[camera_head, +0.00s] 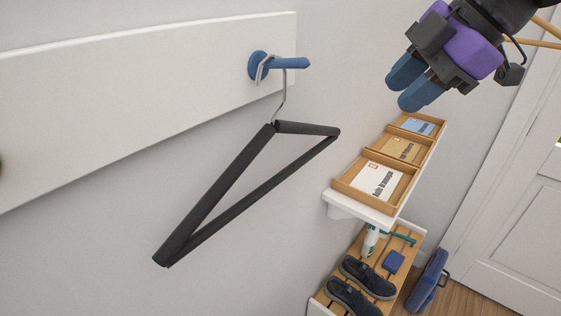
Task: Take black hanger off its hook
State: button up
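The black hanger (222,200) hangs by its metal wire hook from a blue peg (290,63). The peg sticks out from a white board on the wall. The hanger is tilted in the picture, with one end low on the left and the other up on the right. My gripper (407,88) is at the upper right, to the right of the peg and apart from both peg and hanger. Its two blue fingers show a small gap between them and hold nothing that I can see.
A white wall shelf (331,196) carries wooden trays with papers on the right, below my gripper. Under it, a slatted rack (404,246) holds dark shoes (366,278), a spray bottle (371,241) and a blue box (393,261). A blue case (428,281) stands near a white door (520,220).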

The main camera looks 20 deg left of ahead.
aim_at(304, 124)
jog(key=a+f+n, duration=0.2)
jog(key=a+f, duration=0.1)
jog(key=a, duration=0.1)
jog(key=a+f+n+g, duration=0.1)
jog(key=a+f+n, duration=0.1)
jog(key=a, duration=0.3)
jog(key=a+f+n+y, duration=0.1)
jog(key=a+f, duration=0.2)
jog(key=a, duration=0.2)
jog(key=shift+a+f+n+g, duration=0.15)
jog(key=shift+f+n+g, duration=0.15)
jog(key=shift+n, duration=0.1)
grip_shut()
